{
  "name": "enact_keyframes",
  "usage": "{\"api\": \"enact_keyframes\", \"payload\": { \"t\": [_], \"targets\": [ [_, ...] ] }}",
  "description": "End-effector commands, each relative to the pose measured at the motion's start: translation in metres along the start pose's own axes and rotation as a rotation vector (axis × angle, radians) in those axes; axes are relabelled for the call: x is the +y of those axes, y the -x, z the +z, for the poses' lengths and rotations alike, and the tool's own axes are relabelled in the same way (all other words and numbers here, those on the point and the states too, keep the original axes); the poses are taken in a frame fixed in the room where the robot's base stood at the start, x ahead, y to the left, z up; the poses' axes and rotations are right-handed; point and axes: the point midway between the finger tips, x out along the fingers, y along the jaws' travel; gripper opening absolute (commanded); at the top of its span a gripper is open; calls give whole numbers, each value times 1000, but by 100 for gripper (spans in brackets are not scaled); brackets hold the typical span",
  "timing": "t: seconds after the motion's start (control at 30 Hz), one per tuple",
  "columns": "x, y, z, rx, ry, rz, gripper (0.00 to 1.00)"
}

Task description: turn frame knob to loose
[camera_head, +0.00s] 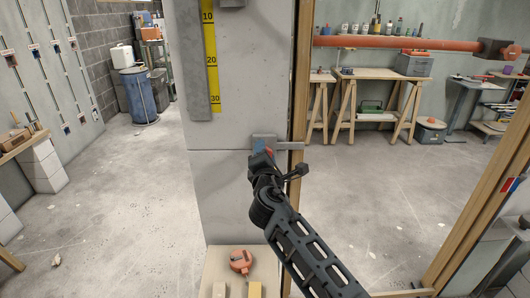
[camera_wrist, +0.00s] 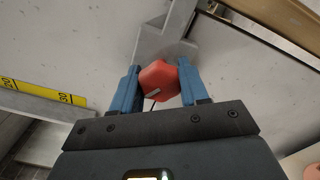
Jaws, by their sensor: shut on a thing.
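The frame knob is a red, rounded block with a pale mark on its face, seen in the wrist view (camera_wrist: 159,82). It sits at a grey metal bracket (camera_wrist: 165,42), which also shows in the head view (camera_head: 264,140) on the pale column beside the wooden frame. My gripper (camera_wrist: 158,88) has its two blue fingers on either side of the knob, shut on it. In the head view my gripper (camera_head: 262,158) is at the bracket, and the arm hides most of the knob.
A yellow scale (camera_head: 211,55) runs down the column above. A wooden frame post (camera_head: 299,100) stands just right of the bracket, and an orange bar (camera_head: 410,43) crosses the upper right. An orange object (camera_head: 241,262) lies on a low surface below.

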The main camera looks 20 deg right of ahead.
Motion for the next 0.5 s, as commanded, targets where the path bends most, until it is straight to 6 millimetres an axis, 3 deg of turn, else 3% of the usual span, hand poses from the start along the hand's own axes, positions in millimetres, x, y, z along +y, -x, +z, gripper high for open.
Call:
{"api": "enact_keyframes", "payload": {
  "t": [0.43, 0.47, 0.5],
  "targets": [
    [0, 0, 0, 0, 10, 1, 14],
    [0, 0, 0, 0, 10, 1, 45],
    [0, 0, 0, 0, 10, 1, 49]
  ]
}}
